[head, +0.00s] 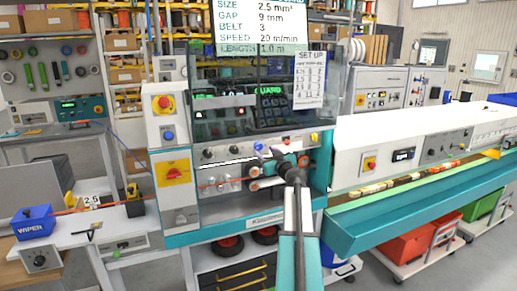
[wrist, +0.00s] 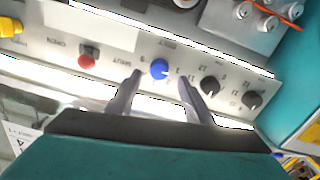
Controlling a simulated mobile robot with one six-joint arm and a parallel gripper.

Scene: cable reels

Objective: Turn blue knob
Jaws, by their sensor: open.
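The blue knob (wrist: 159,69) sits on a pale panel in the wrist view, with a small light mark on its face. In the head view the blue knob (head: 258,146) shows small on the machine's front strip, just above and left of my gripper (head: 272,157). In the wrist view my gripper (wrist: 159,78) is open, with one fingertip on each side of the knob in the picture. I see a gap between each finger and the knob. I cannot tell whether the tips reach around it or stop short of the panel.
A red button (wrist: 88,57) is left of the knob in the wrist view, and two black knobs (wrist: 209,87) (wrist: 251,100) are on its right. A clear guard (head: 230,105) stands above the strip. Rollers (head: 265,177) are below it.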

